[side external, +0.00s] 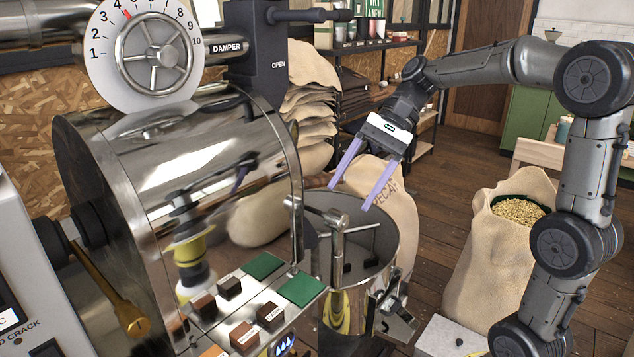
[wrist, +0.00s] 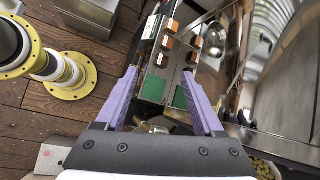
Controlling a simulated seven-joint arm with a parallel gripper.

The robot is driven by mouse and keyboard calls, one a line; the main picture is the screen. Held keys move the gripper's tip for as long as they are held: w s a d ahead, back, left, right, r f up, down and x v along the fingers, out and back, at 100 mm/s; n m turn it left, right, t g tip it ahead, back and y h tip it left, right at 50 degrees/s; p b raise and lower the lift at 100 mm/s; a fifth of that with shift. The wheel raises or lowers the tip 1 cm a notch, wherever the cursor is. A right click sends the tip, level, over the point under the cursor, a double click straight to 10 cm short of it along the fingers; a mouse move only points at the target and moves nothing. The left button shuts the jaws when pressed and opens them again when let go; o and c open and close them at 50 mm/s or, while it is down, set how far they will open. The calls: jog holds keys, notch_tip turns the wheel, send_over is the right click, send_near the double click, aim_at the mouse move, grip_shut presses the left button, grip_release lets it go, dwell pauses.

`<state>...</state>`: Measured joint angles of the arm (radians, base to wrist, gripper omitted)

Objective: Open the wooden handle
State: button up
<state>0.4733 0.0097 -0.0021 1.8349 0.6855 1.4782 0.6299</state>
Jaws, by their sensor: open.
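No handle in view is clearly wooden. A golden-brown bar (side external: 108,288) with a brass-like end slants down at the front left of the steel roaster drum (side external: 190,165) in the side view. A metal lever (side external: 336,222) stands at the drum's right end, by the round bin. My gripper (side external: 351,197) is open and empty, with purple fingers pointing down above the bin's rim, apart from the lever.
The round steel bin (side external: 392,228) is below my gripper. A control panel (side external: 262,296) carries brown blocks and green squares. A damper dial (side external: 150,52) is above the drum. Sacks, including one with beans (side external: 470,265), stand right. Wooden floor (side external: 465,165) lies open behind.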

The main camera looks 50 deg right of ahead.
jog(key=w+d+f+m+t+y, duration=0.1)
jog(key=w+d+m+t+y, duration=0.45)
jog(key=d, duration=0.65)
jog(key=w+d+f+m+t+y, duration=0.2)
jog(key=w+d+m, duration=0.5)
jog(key=d, duration=0.6)
send_near(318, 181)
jog(key=shift+m, duration=0.45)
jog(key=x, duration=0.6)
jog(key=w+x, duration=0.1)
jog(key=x, duration=0.2)
jog(key=shift+w+d+f, duration=0.1)
jog(key=shift+w+f, duration=0.2)
jog(key=shift+f, duration=0.1)
jog(key=shift+c, duration=0.3)
grip_shut()
